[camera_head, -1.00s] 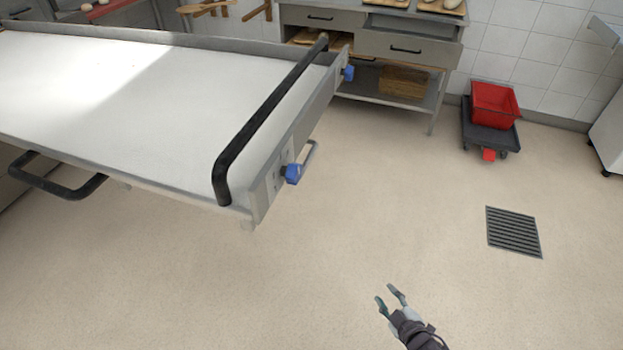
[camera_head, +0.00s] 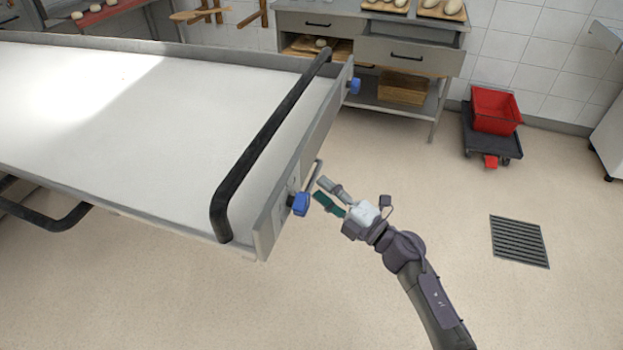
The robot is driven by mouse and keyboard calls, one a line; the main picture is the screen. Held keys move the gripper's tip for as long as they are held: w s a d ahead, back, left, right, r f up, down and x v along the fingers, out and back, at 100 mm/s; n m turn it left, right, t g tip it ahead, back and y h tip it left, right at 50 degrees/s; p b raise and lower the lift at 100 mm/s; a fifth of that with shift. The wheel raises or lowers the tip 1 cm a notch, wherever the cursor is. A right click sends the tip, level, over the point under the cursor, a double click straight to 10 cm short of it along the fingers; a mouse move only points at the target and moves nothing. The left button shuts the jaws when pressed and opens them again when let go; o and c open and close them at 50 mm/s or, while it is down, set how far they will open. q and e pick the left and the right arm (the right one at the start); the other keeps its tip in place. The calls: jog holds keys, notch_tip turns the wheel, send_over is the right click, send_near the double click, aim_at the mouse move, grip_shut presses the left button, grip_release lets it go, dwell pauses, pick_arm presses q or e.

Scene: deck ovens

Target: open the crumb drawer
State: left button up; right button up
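A large white-topped, grey-edged unit (camera_head: 150,120) fills the left of the head view. A thin grey bar handle (camera_head: 317,172) sticks out from its right end face, beside a blue knob (camera_head: 300,203). It may be the crumb drawer's handle; the drawer front itself is hidden by the unit's edge. My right gripper (camera_head: 320,189) is open and empty, with its fingers apart and pointing at this handle. The fingertips are just right of the handle and knob; I cannot tell whether they touch. My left gripper is not in view.
A black bar (camera_head: 265,140) runs along the unit's right end, with a second blue knob (camera_head: 355,86) farther back. A drawer bench (camera_head: 440,60) stands behind. A red bin (camera_head: 495,110) sits on a dark trolley at right. The floor around the drain grate (camera_head: 519,241) is clear.

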aim_at(312, 180)
jog(key=shift+x, duration=2.1)
jog(key=shift+c, duration=0.2)
grip_shut()
